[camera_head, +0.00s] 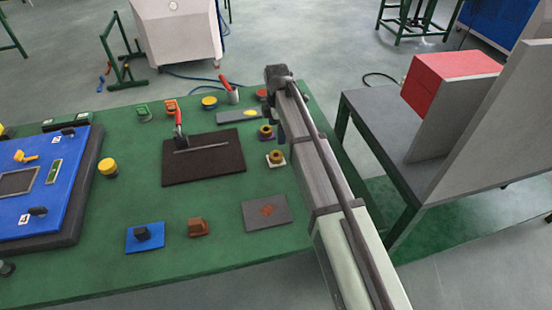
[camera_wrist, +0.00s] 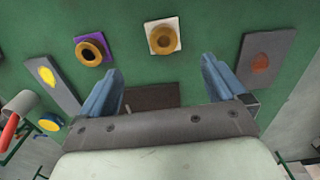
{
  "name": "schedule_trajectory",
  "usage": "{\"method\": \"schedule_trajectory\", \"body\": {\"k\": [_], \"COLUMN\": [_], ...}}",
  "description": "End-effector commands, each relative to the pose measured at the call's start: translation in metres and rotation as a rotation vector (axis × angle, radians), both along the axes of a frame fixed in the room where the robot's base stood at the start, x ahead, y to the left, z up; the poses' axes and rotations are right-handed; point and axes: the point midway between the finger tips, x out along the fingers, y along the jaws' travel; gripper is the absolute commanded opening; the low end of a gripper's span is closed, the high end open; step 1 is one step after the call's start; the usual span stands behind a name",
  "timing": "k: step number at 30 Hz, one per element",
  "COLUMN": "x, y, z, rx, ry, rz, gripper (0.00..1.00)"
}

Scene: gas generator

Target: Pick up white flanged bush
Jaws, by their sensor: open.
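The white flanged bush (camera_wrist: 163,38), a white square plate with a brass-coloured ring on it, lies on the green table. In the wrist view it is at top centre, beyond the gap between my fingers. In the head view the bush (camera_head: 275,158) is just left of my arm. A similar bush on a purple square plate (camera_wrist: 93,49) is to its left in the wrist view. My gripper (camera_wrist: 163,80) is open, with its two blue fingers apart and nothing between them. It is apart from the white bush.
A grey plate with an orange-brown mark (camera_head: 267,212) and a dark board (camera_head: 204,168) lie near the white bush. A grey plate with a yellow oval (camera_head: 238,117) is farther back. Bare green table lies around the bush.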

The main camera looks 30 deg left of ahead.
Motion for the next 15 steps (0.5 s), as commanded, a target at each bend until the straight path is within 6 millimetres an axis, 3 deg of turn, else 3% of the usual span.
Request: {"method": "schedule_trajectory", "body": {"k": [9,15], "x": [-0.001,-0.001], "y": [0.0,0.0], "z": [-0.052,-0.073], "rx": [0.0,0.001], "ry": [0.001,0.001], "rz": [-0.001,-0.001], "gripper": [0.98,0.98]}}
